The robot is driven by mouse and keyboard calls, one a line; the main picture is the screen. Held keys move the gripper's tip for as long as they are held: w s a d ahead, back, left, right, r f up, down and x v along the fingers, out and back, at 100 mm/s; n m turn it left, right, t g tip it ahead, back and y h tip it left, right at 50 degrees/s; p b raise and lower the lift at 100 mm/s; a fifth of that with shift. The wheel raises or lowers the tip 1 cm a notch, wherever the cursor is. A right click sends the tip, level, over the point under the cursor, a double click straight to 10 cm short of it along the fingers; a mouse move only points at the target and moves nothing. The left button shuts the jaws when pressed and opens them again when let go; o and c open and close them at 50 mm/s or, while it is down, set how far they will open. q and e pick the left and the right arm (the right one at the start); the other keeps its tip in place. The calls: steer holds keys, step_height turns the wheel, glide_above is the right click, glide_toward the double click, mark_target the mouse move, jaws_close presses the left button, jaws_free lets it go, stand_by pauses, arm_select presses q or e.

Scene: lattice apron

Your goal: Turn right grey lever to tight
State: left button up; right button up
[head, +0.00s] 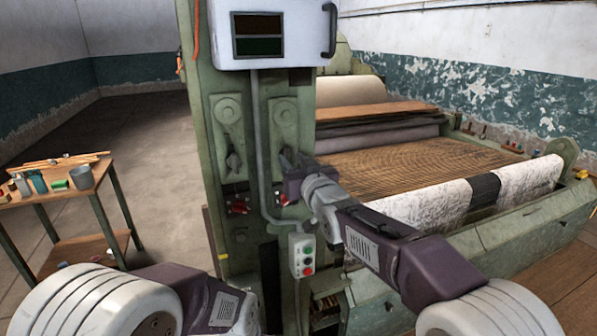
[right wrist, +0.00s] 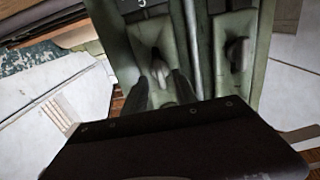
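The right grey lever (head: 287,145) hangs on the green post, its lower end partly hidden behind my right gripper (head: 290,164). The right wrist view is turned over, so this lever (right wrist: 160,76) shows left of the other one. There my right gripper (right wrist: 161,90) has its two dark fingers apart, one on each side of the lever's lower end. Some gap seems to show beside the lever; contact is unclear. The left grey lever (head: 233,160) hangs free on the same post. My left arm shows at the lower left; its gripper is out of view.
A grey conduit (head: 258,150) runs down between the levers to a push-button box (head: 302,255). Red knobs (head: 238,207) sit below the levers. A display box (head: 270,35) is above.

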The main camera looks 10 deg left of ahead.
steer(key=b+v, duration=0.1)
steer(key=v, duration=0.5)
steer(key=shift+s+b, duration=0.25)
steer(key=shift+b, duration=0.15)
steer(key=shift+d, duration=0.15)
steer(key=w+d+f+m+t+h, duration=0.1)
steer(key=w+d+h, duration=0.1)
steer(key=d, duration=0.4)
steer(key=w+d+f+m+h, duration=0.2)
steer(key=d, duration=0.3)
steer(key=s+d+f+m+g+h, duration=0.2)
steer(key=d+f+g+h, duration=0.1)
steer(key=d+f, duration=0.85)
steer(key=s+d+f+m+g+h, duration=0.15)
steer(key=s+d+f+g, duration=0.4)
steer(key=f, duration=0.75)
steer(key=s+d+f+g, duration=0.1)
steer(key=s+f+g, duration=0.2)
steer(key=s, duration=0.7)
steer(key=s+d+f+g+h, duration=0.1)
steer(key=s+f+g, duration=0.2)
steer(key=s+f, duration=0.4)
steer(key=s, duration=0.4)
steer(key=shift+s+d+f, duration=0.25)
